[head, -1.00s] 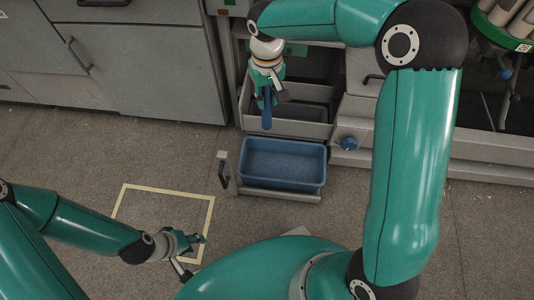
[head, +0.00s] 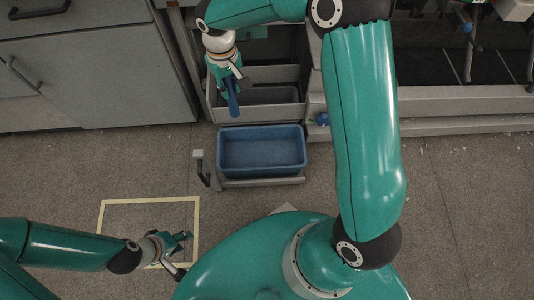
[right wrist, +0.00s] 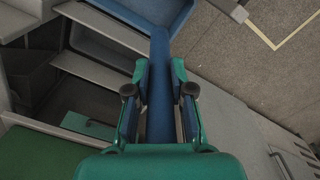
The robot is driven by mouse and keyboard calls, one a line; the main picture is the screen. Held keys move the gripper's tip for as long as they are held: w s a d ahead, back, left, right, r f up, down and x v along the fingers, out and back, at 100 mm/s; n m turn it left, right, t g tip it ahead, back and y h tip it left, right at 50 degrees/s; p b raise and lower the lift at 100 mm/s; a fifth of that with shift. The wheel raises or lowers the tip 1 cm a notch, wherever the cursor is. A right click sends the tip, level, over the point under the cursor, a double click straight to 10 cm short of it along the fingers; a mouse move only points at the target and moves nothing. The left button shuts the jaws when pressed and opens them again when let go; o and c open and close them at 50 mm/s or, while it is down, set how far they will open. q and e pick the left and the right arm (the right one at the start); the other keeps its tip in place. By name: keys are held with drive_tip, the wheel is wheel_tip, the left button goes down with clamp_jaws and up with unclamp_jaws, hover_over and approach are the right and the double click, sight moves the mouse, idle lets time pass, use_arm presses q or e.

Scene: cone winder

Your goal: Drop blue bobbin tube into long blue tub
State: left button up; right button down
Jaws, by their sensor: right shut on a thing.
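The blue bobbin tube (head: 232,103) is held in my right gripper (head: 227,88). In the right wrist view the tube (right wrist: 160,85) runs lengthwise between the two fingers of the gripper (right wrist: 160,88), which are shut on it. The long blue tub (head: 262,169) stands at the front of the pulled-out drawer unit and looks empty. In the head view the tube's lower end is just behind the tub's back left corner. The tub's edge (right wrist: 178,22) also shows near the tube's far end in the wrist view. My left gripper (head: 184,250) is low at the left; its fingers are too small to judge.
Grey drawer compartments (head: 272,76) lie behind the tub. A handle (head: 203,170) sticks up at the tub's left. Grey cabinets (head: 90,75) stand at the left. A blue knob (head: 322,119) is right of the tub.

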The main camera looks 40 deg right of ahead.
drive_tip(key=d+f+b, duration=0.3)
drive_tip(key=f, duration=0.7)
drive_tip(key=s+d+f+n+b, duration=0.1)
drive_tip(key=d+f+b, duration=0.2)
drive_tip(key=f, duration=0.8)
drive_tip(key=s+d+f+n+b, duration=0.1)
drive_tip(key=d+f+b, duration=0.2)
drive_tip(key=f, duration=0.8)
drive_tip(key=shift+d+b, duration=0.25)
drive_tip(key=shift+b, duration=0.15)
drive_tip(key=shift+r, duration=0.1)
drive_tip(key=c, duration=0.9)
unclamp_jaws()
drive_tip(key=shift+c, duration=0.2)
wheel_tip(320, 180, up, 12)
